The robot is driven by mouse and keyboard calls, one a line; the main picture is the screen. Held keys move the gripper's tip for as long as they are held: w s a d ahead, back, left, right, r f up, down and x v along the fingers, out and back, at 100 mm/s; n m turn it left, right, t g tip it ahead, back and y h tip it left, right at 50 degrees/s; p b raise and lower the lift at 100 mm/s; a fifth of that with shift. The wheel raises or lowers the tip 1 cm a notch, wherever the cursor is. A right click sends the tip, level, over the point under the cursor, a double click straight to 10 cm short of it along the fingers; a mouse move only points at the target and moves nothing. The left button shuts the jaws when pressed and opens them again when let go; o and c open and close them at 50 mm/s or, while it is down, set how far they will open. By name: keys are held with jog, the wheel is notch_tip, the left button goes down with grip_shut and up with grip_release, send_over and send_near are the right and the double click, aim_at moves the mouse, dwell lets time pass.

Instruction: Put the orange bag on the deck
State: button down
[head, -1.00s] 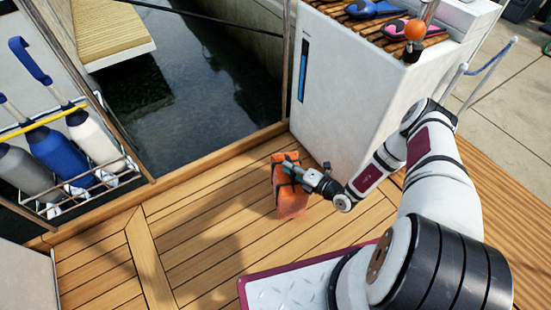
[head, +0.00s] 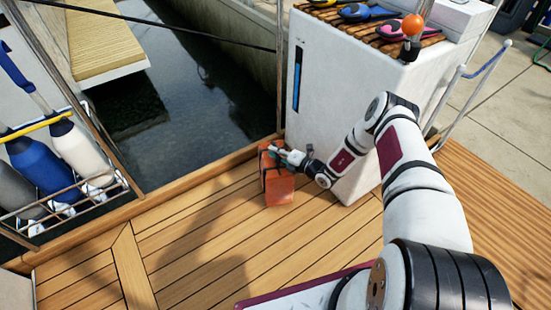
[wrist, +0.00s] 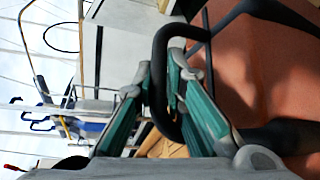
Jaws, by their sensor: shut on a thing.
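The orange bag (head: 279,189) has dark straps and hangs upright over the wooden deck (head: 200,230), near the deck's far edge and left of the white cabinet. I cannot tell whether its underside touches the planks. My gripper (head: 277,151) is at the bag's top, reaching in from the right. In the wrist view my gripper (wrist: 166,85) has its green-lined fingers shut around the bag's black handle (wrist: 160,80). The orange side of the bag (wrist: 265,75) fills the right of that view.
The white cabinet (head: 335,110) stands close to the right of the bag, with colourful winch handles on its slatted top. A rack of fenders (head: 70,190) is at the left. Dark water (head: 190,80) lies beyond the deck edge. The deck's front left is clear.

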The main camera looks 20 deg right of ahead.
aim_at(275, 160)
jog(key=shift+f+b, duration=0.85)
jog(key=shift+f, duration=0.55)
jog(key=c, duration=1.6)
grip_release()
jog(key=shift+f, duration=0.15)
jog(key=shift+c, duration=0.2)
